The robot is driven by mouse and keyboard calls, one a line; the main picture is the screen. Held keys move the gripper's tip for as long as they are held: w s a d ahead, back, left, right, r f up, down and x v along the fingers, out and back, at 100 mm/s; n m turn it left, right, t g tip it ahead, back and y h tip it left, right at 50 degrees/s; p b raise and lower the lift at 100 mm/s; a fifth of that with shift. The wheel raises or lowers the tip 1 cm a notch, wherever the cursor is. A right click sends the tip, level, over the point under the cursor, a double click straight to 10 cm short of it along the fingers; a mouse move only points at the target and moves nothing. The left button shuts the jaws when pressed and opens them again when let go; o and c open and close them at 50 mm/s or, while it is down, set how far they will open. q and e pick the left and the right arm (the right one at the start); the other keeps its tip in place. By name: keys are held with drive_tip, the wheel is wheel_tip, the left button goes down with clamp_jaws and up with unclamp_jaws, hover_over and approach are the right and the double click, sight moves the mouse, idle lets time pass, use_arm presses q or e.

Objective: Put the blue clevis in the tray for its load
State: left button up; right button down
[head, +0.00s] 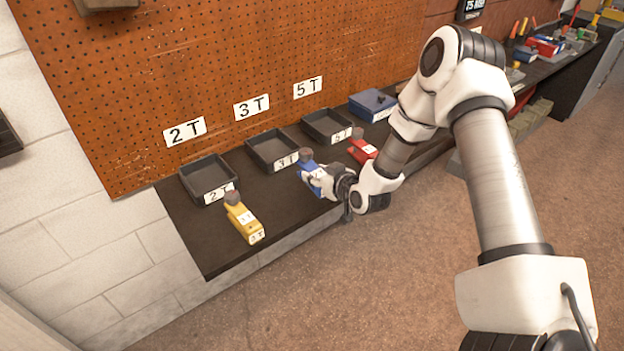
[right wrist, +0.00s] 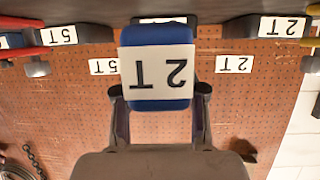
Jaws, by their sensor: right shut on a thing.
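The blue clevis (head: 306,164) is in front of the 3 T tray (head: 270,147) in the head view. In the right wrist view the blue clevis (right wrist: 156,36) carries a white label reading 2T, upside down. My right gripper (right wrist: 160,95) is shut on it, with a finger on each side. In the head view my right gripper (head: 329,181) is at the clevis's near right side. I cannot tell whether the clevis clears the bench. The 2 T tray (head: 206,175) and the 5 T tray (head: 326,123) look empty. My left gripper is out of view.
A yellow clevis (head: 242,219) stands at the bench's left front. A red clevis (head: 362,147) is right of the blue one. A blue box (head: 372,103) sits beyond the 5 T tray. Signs 2 T, 3 T and 5 T hang on the pegboard (head: 230,60) behind.

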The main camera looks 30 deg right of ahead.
drive_tip(key=shift+w+f, duration=0.1)
drive_tip(key=shift+w, duration=1.1)
wheel_tip(320, 180, down, 3)
drive_tip(key=shift+r+p, duration=0.1)
drive_tip(key=shift+p, duration=0.35)
drive_tip(key=shift+f, duration=0.2)
drive_tip(key=shift+s, duration=0.1)
drive_tip(key=shift+f, duration=0.1)
drive_tip(key=c, duration=0.6)
unclamp_jaws()
drive_tip(key=shift+c, duration=0.2)
drive_tip(key=shift+f+b, duration=0.1)
drive_tip(key=shift+b, duration=0.2)
